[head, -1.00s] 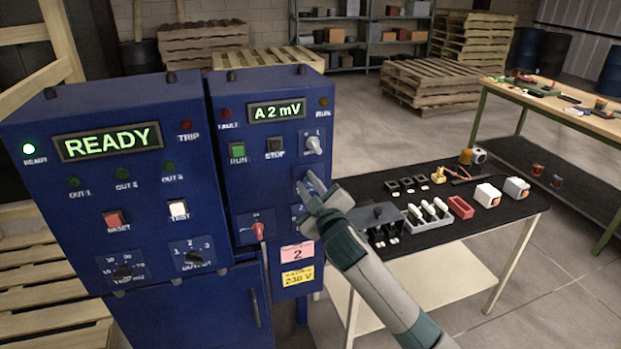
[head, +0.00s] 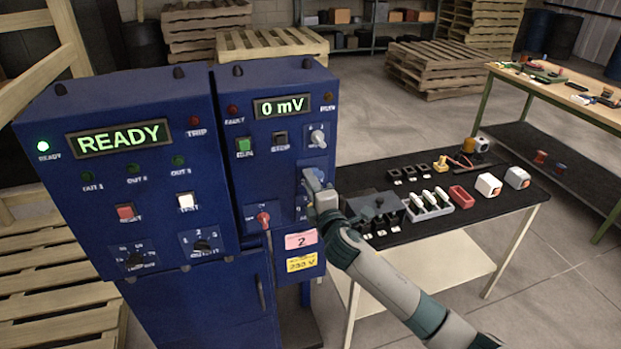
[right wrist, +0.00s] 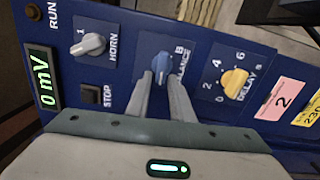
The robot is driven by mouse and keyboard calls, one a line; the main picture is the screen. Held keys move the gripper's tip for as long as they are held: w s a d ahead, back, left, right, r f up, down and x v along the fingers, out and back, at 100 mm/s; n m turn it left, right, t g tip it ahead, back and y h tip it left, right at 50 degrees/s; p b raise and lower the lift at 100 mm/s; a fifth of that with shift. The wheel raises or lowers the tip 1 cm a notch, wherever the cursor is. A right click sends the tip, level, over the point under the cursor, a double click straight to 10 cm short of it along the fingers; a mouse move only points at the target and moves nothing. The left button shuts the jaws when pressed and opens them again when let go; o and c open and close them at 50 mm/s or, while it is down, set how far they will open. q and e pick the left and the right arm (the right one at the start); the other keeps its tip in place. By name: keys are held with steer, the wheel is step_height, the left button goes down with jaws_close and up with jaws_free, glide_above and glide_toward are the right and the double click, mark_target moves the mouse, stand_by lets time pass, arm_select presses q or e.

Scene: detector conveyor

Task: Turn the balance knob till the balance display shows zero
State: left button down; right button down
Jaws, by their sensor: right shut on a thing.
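The balance knob (right wrist: 161,74) is a blue pointer knob on the blue panel. In the right wrist view it sits between the two fingertips of my right gripper (right wrist: 160,82), which is shut on it. In the head view my right gripper (head: 313,183) reaches the panel from the right and largely hides the knob. The balance display (head: 282,107) reads "0 mV" in green. It also shows in the right wrist view (right wrist: 43,84), turned sideways, with the same reading. My left gripper is in neither view.
A grey horn knob (right wrist: 90,45) and a yellow delay knob (right wrist: 234,80) flank the balance knob. A red-handled switch (head: 263,219) is lower left of my gripper. A black-topped table (head: 510,205) with several parts stands at the right.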

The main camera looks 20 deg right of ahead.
steer(key=shift+f+n, duration=0.1)
steer(key=shift+n, duration=0.4)
steer(key=c, duration=1.8)
jaws_free()
steer(key=shift+f, duration=0.1)
steer(key=s+b, duration=0.5)
steer(key=s, duration=1.2)
steer(key=shift+s+d, duration=0.15)
steer(key=shift+d, duration=0.2)
